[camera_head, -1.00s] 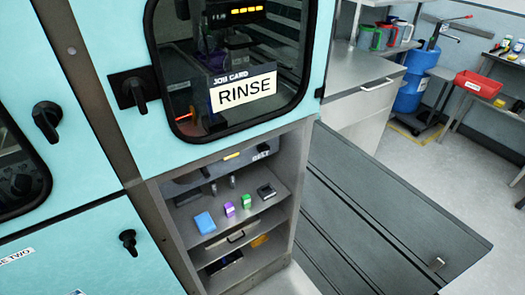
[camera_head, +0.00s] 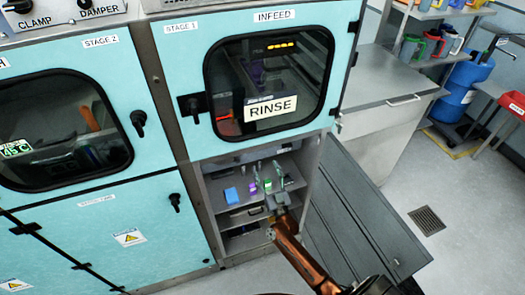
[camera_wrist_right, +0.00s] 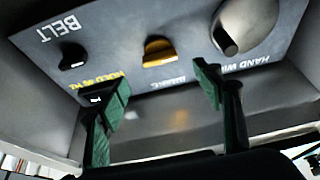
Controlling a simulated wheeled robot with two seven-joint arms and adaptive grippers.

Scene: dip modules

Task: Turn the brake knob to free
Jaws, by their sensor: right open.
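A control panel (camera_wrist_right: 110,35) shows upside down in the right wrist view. A yellow knob (camera_wrist_right: 158,52) sits in its middle, with small lettering beside it too blurred to read fully; I take it as the brake knob. A black knob (camera_wrist_right: 73,55) sits by the word BELT, and a grey hand wheel (camera_wrist_right: 245,25) is at the right. My right gripper (camera_wrist_right: 160,88) is open, its green-padded fingers on either side of the yellow knob in the picture and apart from it. In the head view the right gripper (camera_head: 269,168) reaches into the open lower cabinet. The left gripper is out of view.
The cabinet shelf (camera_head: 240,208) below holds a blue block (camera_head: 231,195) and small purple and green items. An open grey door (camera_head: 365,225) stands right of my right arm. The RINSE window door (camera_head: 275,85) is above.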

